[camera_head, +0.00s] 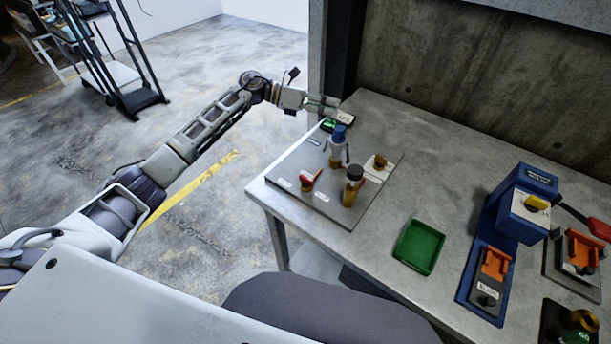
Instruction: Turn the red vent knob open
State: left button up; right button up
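The red vent knob (307,180) is a small red handle on a brass-coloured fitting, at the front left of a grey panel (284,195) on the table. My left gripper (330,106) is beyond the panel's back left corner, above and behind the knob and apart from it. Its fingers are small and seen from the side, so I cannot tell whether they are open. My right gripper is out of view.
A green tray (418,248) and a blue unit (523,208) sit to the right. A wall post (318,45) rises close behind my gripper.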

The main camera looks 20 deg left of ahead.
aim_at(306, 177)
pick_arm(q)
jog(key=s+a+f+m+g+y, duration=0.2)
jog(key=s+a+m+g+y, duration=0.2)
jog(key=s+a+m+y, duration=0.3)
jog(key=s+m+y, duration=0.3)
jog(key=s+m, duration=0.2)
jog(key=s, duration=0.1)
jog(key=shift+a+f+g+y, duration=0.2)
jog(key=shift+g+y, duration=0.2)
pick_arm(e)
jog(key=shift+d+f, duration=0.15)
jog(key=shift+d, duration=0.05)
pick_arm(q)
jog(key=shift+f, duration=0.1)
